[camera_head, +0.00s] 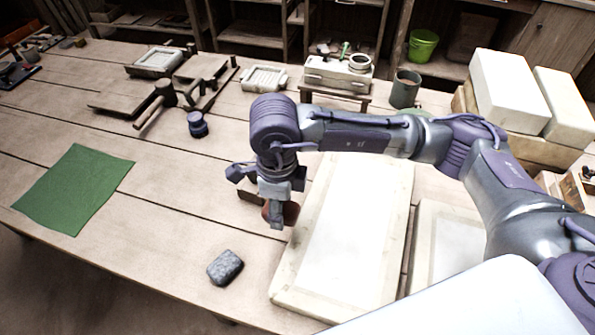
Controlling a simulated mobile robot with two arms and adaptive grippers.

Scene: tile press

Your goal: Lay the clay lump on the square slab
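A reddish-brown lump (291,213), which looks like the clay lump, shows on both sides of a finger of my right gripper (277,212). My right gripper points down and appears shut on this lump, just left of the near pale slab's edge; the finger hides part of it, and its height above the table is hard to judge. A pale slab (345,235) with a whiter middle and cream border lies flat on the table, its top bare. A second such slab (440,245) lies to its right, partly hidden by my arm. My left gripper is not in view.
A grey rough block (225,268) lies near the front edge. A green cloth (75,188) lies left. Large pale blocks (510,90) are stacked back right. The left-middle table is clear.

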